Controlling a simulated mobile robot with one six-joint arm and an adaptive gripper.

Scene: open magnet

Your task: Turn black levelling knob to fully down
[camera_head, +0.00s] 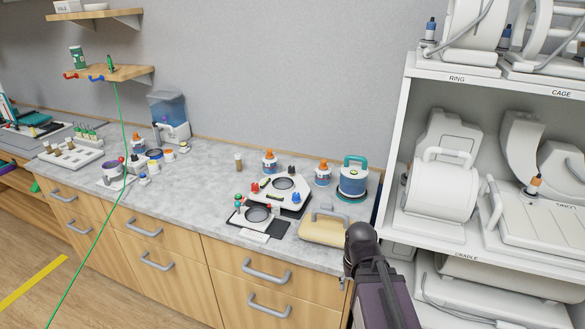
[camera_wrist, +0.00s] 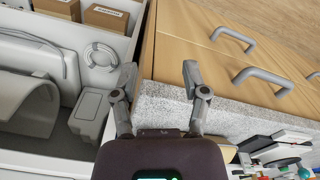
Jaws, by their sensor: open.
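A white levelling plate (camera_head: 268,195) with a round dark-ringed opening stands on the counter. How far the black knob is turned is too small to tell. My gripper (camera_wrist: 160,68) is open and empty in the wrist view, above the counter's front edge, drawers and shelf. In the head view my arm is at the right front, apart from the plate, and the fingers cannot be made out.
A smaller device (camera_head: 258,214) with green and red knobs stands in front of the plate. A tan padded block (camera_head: 324,230) lies to its right, near my arm. Orange-topped jars and a teal-lidded canister (camera_head: 353,180) stand behind. A white shelf unit (camera_head: 395,150) rises at right.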

